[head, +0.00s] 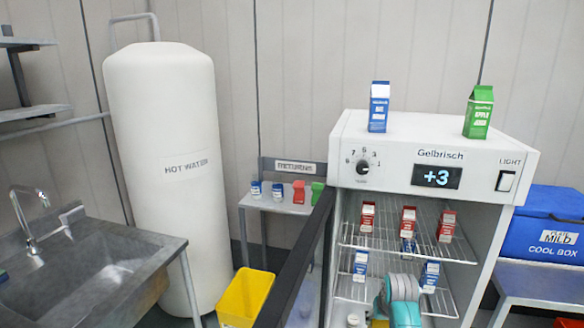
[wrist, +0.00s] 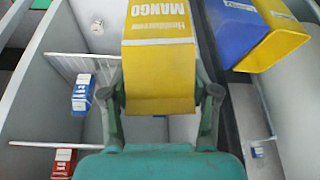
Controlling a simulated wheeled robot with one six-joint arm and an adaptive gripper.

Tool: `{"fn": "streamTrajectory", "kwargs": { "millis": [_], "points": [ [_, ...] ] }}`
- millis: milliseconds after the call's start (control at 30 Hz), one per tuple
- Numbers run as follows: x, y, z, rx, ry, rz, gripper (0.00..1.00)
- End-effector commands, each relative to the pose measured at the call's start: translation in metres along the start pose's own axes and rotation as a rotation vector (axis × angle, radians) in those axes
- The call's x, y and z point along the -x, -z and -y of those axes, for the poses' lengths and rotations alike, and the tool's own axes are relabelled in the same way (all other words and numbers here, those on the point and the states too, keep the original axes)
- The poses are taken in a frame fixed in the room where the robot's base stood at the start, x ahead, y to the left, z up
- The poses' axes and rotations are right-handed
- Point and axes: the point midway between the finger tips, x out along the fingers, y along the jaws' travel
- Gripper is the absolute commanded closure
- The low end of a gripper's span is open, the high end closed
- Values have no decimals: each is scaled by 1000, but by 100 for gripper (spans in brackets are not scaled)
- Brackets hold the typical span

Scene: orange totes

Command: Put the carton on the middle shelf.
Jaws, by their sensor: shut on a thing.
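A yellow carton labelled MANGO (wrist: 160,60) is between the two fingers of my gripper (wrist: 160,95), which is shut on it. In the head view the carton is hidden and my teal gripper (head: 404,312) shows low in front of the open fridge (head: 345,170). The fridge has a wire upper shelf (head: 385,240) with several red cartons and a blue one behind. The wire shelf below, the middle shelf (head: 380,292), bears a blue carton (head: 360,266) at left and another blue carton (head: 430,277) at right. My arm partly covers the gap between these two.
A blue carton (head: 379,106) and a green carton (head: 478,111) stand on the fridge top. The dark open door (head: 300,265) borders the fridge's left. A yellow bin (head: 245,297) stands left of it. A side shelf (head: 280,207) holds small cartons. A blue cool box (head: 545,225) is at right.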

Motion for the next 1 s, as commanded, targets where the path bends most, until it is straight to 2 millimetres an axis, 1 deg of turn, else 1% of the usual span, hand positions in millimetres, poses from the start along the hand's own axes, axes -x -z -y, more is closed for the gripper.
{"fn": "streamTrajectory", "kwargs": {
  "millis": [33,167,200,300,467,500,700,800,900,1000],
  "points": [
    [-9,-17,4,5,2,1,100],
    [-26,-56,15,16,6,1,100],
    [-31,-69,18,20,7,2,100],
    [-42,-100,25,28,10,1,100],
    [-54,-150,36,42,16,1,100],
    [-57,-163,38,46,17,2,100],
    [-64,-224,48,62,23,2,100],
    [-64,-248,51,69,26,0,100],
    [-63,-266,53,74,28,-1,100],
    [-63,-278,55,77,29,-2,100]
  ]
}}
